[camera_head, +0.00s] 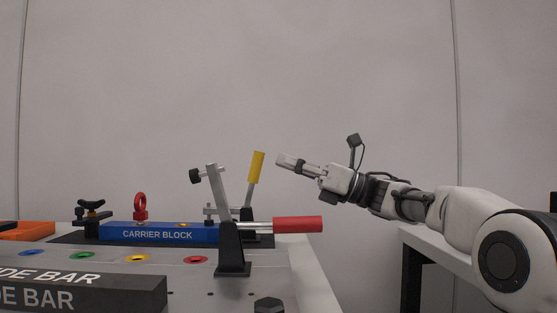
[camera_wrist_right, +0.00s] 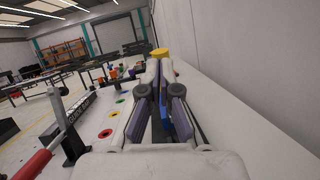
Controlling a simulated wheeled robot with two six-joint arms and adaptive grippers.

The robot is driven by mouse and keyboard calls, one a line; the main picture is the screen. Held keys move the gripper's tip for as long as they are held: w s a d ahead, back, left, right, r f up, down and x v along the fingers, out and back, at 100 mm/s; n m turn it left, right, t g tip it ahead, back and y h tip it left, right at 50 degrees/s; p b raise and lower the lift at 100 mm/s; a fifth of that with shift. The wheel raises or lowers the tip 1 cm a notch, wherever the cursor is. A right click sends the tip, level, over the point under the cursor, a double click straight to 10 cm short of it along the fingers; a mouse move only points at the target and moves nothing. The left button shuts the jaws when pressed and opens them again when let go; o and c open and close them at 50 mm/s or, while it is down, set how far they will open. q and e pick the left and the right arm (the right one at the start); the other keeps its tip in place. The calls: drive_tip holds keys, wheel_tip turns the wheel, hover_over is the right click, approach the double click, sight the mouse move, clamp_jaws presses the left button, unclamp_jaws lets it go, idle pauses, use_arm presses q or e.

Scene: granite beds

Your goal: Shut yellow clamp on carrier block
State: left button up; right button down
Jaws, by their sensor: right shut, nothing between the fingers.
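The blue carrier block (camera_head: 125,233) lies on a dark plate on the bench in the head view. The yellow clamp handle (camera_head: 256,167) stands nearly upright behind the block's right end, leaning slightly right. Its tip shows as a yellow spot (camera_wrist_right: 160,52) just beyond the fingers in the wrist view. My right gripper (camera_head: 281,161) is shut and empty, just right of the yellow handle's upper part in the head view. Contact with the handle cannot be told. My left gripper is not in view.
A second clamp with a red handle (camera_head: 298,224) lies level at the block's right end, below my gripper. Its upright arm (camera_head: 217,200) stands left of the yellow handle. A dark guide bar (camera_head: 90,291) lies in front.

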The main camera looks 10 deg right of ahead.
drive_tip(key=v, duration=0.9)
drive_tip(key=shift+d+f, duration=0.2)
drive_tip(key=shift+d, duration=0.05)
